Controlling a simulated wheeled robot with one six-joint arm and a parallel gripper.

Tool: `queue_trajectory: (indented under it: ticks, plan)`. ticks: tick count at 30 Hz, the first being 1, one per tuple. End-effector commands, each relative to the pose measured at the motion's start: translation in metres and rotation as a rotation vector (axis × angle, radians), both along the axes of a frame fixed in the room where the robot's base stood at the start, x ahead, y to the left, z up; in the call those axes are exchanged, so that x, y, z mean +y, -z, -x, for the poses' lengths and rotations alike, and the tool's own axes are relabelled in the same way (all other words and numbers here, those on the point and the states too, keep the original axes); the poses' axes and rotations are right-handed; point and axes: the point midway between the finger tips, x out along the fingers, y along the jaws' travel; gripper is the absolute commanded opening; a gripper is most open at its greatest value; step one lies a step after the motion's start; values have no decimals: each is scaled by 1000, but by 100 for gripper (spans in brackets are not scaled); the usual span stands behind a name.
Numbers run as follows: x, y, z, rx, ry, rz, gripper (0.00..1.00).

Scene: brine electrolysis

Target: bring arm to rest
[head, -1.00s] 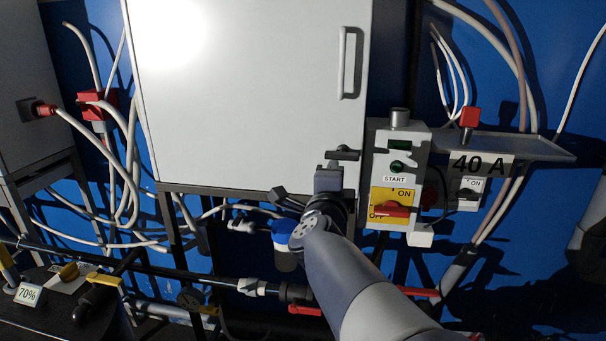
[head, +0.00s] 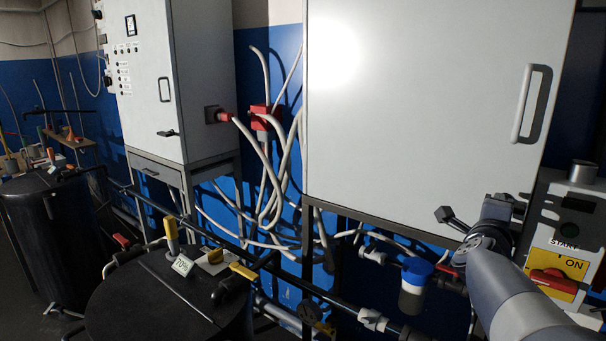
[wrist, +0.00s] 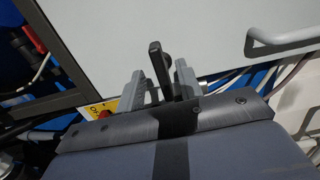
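My gripper (head: 500,206) is in front of the lower right part of a large white cabinet (head: 420,120), left of the START switch box (head: 568,240). In the wrist view my gripper (wrist: 160,88) has its two grey fingers apart. A black latch handle (wrist: 156,62) of the cabinet shows between and beyond them; I cannot tell whether they touch it. The gripper holds nothing that I can see. My arm runs up from the lower right in the head view.
A black drum (head: 130,310) with a 70% tag (head: 182,265) stands lower left. Another black drum (head: 50,235) and a grey control cabinet (head: 190,90) stand further left. Pipes, a blue-capped filter (head: 415,285) and hanging cables (head: 275,170) are below and beside the white cabinet.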

Motion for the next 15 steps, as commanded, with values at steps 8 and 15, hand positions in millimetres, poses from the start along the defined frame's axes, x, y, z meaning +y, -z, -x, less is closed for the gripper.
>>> queue_trajectory:
  ticks: [8,15]
  plan:
    - [-14,0,-18,0,0,-1,35]
    - [-15,0,-19,-5,0,-8,35]
